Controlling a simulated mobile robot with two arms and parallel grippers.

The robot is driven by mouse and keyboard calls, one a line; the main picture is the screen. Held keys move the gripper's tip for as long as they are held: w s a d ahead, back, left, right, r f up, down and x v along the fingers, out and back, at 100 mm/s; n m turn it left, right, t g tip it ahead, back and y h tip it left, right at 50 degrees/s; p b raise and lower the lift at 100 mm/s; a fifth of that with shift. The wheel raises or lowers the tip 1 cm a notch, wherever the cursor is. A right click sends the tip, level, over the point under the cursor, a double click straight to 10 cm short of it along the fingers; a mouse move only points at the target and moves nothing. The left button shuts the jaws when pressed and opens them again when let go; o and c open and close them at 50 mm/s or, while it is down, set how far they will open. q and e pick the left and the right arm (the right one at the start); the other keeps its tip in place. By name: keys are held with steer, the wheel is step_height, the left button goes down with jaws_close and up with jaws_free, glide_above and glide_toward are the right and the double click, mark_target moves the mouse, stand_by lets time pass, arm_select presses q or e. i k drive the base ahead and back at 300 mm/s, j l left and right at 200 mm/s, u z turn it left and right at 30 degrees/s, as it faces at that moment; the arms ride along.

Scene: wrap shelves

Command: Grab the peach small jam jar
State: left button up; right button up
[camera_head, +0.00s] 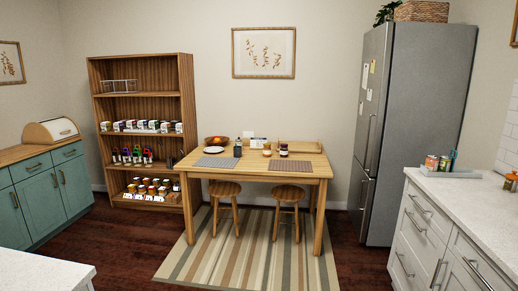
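Several small jars (153,187) with white, red and orange-yellow parts stand in rows on the lowest shelf of the wooden shelf unit (187,110), at the left. On the wooden table (325,168) stand a small orange-tan jar (267,149) and a dark jar (284,150) with a pale label. The jars are too small in the view to tell which one is the peach jam. Neither of my grippers is in view.
A striped rug (255,262) and two stools (288,195) are at the table's front. Teal cabinets (42,205) stand left, a grey fridge (425,130) right. A white counter (470,206) is at the near right. Wooden floor is open before the shelf unit.

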mark_target(267, 151)
steer(key=i, duration=0.6)
steer(key=i+j+z, duration=0.1)
steer(key=i, duration=0.5)
steer(key=i+j, duration=0.1)
steer(key=i, duration=0.45)
steer(key=i+j+z, duration=0.1)
steer(key=i, duration=0.5)
steer(key=i+j, duration=0.15)
steer(key=i, duration=0.45)
steer(key=j, duration=0.2)
steer(key=i+z, duration=0.05)
